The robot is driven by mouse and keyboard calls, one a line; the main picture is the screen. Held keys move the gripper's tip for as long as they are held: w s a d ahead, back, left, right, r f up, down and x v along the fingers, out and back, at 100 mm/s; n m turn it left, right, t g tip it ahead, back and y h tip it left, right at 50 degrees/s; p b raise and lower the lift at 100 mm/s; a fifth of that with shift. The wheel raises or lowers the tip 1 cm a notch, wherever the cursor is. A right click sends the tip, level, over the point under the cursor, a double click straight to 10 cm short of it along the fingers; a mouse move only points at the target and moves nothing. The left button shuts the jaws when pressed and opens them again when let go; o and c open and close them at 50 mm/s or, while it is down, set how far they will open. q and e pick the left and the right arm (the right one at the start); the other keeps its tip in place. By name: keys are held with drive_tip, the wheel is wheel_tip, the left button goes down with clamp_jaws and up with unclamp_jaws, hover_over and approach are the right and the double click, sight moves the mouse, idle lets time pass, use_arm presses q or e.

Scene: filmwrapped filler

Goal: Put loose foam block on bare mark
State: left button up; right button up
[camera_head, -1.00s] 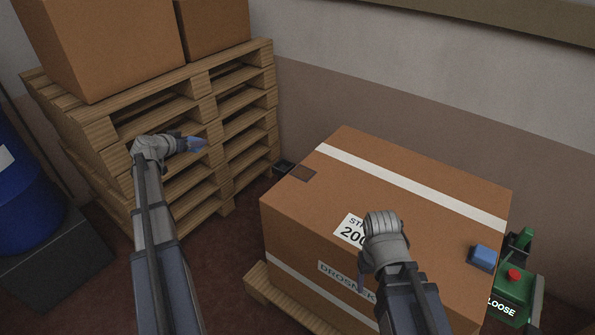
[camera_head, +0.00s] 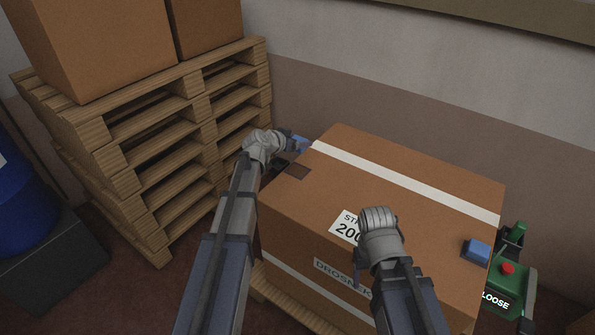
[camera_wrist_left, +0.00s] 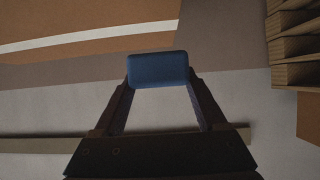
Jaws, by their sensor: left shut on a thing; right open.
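My left gripper (camera_head: 289,144) is shut on a blue foam block (camera_head: 300,142), held near the back left corner of the large carton (camera_head: 400,172). In the left wrist view the block (camera_wrist_left: 157,69) sits between both fingertips. A dark brown square mark (camera_head: 297,172) lies bare on the carton top at its left corner, just below and right of the left gripper. A second blue block (camera_head: 477,249) sits on the carton top near its right corner. My right gripper (camera_head: 362,280) is over the carton's front edge, its fingers mostly hidden; it is open.
A stack of wooden pallets (camera_head: 150,150) with cartons on top (camera_head: 95,45) stands at the left. A green device with a red button (camera_head: 508,269) stands right of the carton. A blue drum (camera_head: 22,200) is at the far left. White straps (camera_head: 410,184) cross the carton.

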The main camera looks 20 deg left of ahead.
sight(297, 171)
use_arm(q)
drive_tip(key=shift+f+b, duration=4.95)
drive_tip(key=shift+f, duration=0.05)
drive_tip(key=shift+f, duration=0.1)
drive_tip(key=shift+f, duration=0.15)
drive_tip(key=o, duration=1.3)
drive_tip(key=shift+c, duration=0.2)
drive_tip(key=shift+r, duration=0.2)
drive_tip(key=shift+s+a+r, duration=0.1)
drive_tip(key=shift+r, duration=0.15)
drive_tip(key=p+v, duration=0.5)
drive_tip(key=v, duration=0.5)
drive_tip(key=shift+s+r, duration=0.1)
drive_tip(key=shift+s, duration=0.2)
drive_tip(key=shift+s+a+r+p, duration=0.15)
drive_tip(key=shift+s+a+p, duration=0.1)
drive_tip(key=shift+s+p, duration=0.2)
